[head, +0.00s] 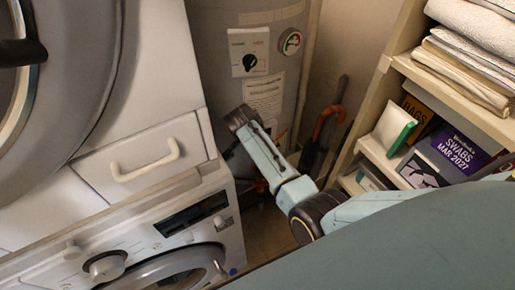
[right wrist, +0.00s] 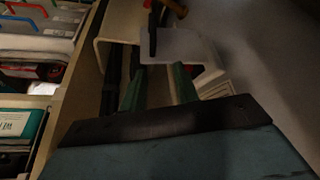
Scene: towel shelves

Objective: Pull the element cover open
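The grey cylindrical water heater (head: 215,50) stands at the top middle of the head view, with a dial panel and paper labels on its front. My right arm reaches up and left to its lower front; the fingers are hidden there. In the right wrist view, the two green fingertips of my right gripper (right wrist: 158,88) are apart. A pale grey plate (right wrist: 185,47), possibly the element cover, is at their tips, with a whitish bent panel (right wrist: 122,22) beside it. I cannot tell whether the fingers touch the plate. My left gripper is not in view.
A white washer (head: 185,240) with a drawer handle above it stands at left. A wooden shelf (head: 455,95) with towels, boxes and books is at right. An umbrella with an orange handle (head: 326,122) stands in the narrow gap beside the heater.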

